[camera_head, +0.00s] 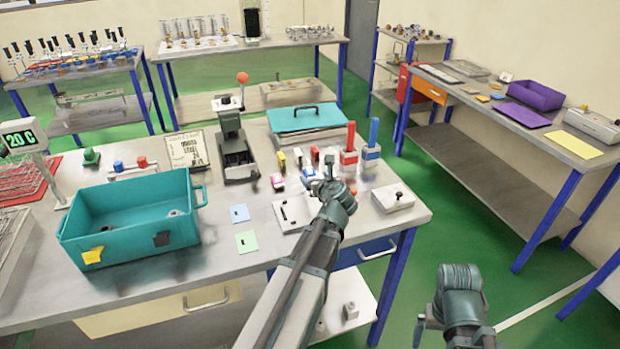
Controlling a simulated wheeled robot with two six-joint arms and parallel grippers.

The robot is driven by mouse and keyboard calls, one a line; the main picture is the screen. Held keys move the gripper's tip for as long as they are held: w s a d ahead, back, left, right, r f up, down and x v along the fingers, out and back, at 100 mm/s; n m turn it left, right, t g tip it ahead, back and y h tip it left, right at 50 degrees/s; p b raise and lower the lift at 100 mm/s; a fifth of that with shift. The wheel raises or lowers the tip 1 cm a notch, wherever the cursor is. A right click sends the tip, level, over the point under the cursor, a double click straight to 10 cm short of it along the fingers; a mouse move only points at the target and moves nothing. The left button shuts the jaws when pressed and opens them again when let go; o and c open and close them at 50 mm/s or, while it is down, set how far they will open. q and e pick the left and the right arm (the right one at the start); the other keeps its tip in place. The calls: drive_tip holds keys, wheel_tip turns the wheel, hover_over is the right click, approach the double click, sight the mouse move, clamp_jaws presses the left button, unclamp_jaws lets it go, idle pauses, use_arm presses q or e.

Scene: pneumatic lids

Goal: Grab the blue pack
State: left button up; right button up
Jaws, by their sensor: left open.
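The blue pack (307,172) is small, blue and white, and stands on the grey workbench (225,268) among several small packs. My left gripper (327,168) is open, with its fingers just right of the blue pack. The fingers look very close to it; I cannot tell whether they touch it. Part of the pack's right side may be hidden by the gripper. The wrist of my right arm (460,296) hangs at the lower right, away from the bench, and its fingers do not show clearly.
Pink (278,181), yellow (282,160) and red-white (315,154) packs stand close by. Red (349,158) and blue (372,152) handled blocks stand to the right. A teal crate (130,250) fills the left. A white plate (293,213) lies in front.

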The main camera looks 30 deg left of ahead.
sight(310, 171)
use_arm(q)
drive_tip(key=shift+w+a, duration=0.15)
drive_tip(key=shift+a, duration=0.05)
drive_tip(key=b+x, duration=0.1)
drive_tip(key=x, duration=0.4)
drive_tip(key=shift+w+a+r, duration=0.1)
drive_tip(key=shift+a, duration=0.05)
drive_tip(key=shift+r, duration=0.1)
clamp_jaws()
